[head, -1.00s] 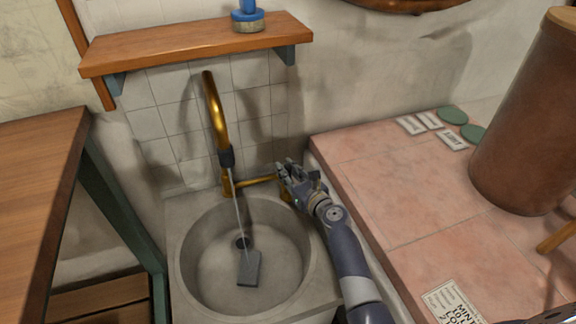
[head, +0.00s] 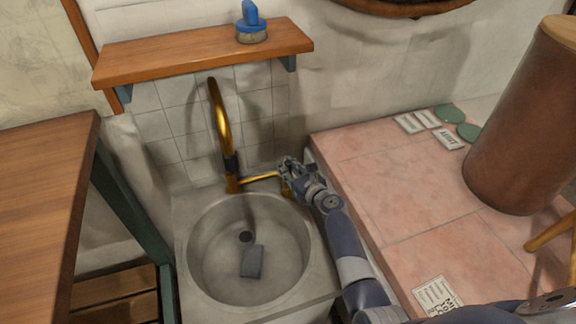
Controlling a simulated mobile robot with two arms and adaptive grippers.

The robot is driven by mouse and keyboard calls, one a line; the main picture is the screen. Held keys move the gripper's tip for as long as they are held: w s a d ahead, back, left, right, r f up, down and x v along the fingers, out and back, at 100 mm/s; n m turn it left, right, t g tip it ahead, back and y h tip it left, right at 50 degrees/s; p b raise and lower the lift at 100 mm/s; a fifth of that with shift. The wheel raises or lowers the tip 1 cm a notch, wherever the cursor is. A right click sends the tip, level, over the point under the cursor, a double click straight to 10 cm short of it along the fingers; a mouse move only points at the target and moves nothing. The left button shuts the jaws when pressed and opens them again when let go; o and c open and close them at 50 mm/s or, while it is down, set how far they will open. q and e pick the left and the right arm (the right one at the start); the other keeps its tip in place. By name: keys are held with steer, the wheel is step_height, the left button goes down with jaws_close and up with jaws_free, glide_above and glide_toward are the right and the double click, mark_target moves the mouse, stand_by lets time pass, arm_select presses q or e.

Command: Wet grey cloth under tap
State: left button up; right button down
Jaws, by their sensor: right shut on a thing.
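The grey cloth (head: 252,262) lies flat in the bottom of the round stone sink (head: 202,278), just below the dark drain hole (head: 245,237). The brass tap (head: 221,118) rises behind the sink, with its dark nozzle above the basin. No water stream shows from it now. My right gripper (head: 288,169) is at the right end of the tap's brass handle (head: 260,177), shut on it; the fingers hide the handle's end. The cloth is apart from the gripper. My left gripper is not in view.
A wooden shelf (head: 190,58) with a blue-handled brush (head: 250,22) hangs above the tap. A pink tiled counter (head: 390,215) lies to the right, with a tall brown cylinder (head: 520,125) and labels. A wooden table (head: 40,190) stands at left.

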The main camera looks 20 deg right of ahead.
steer(key=shift+w+r, duration=0.1)
steer(key=c, duration=1.4)
jaws_free()
steer(key=shift+c, duration=0.2)
steer(key=v, duration=1.2)
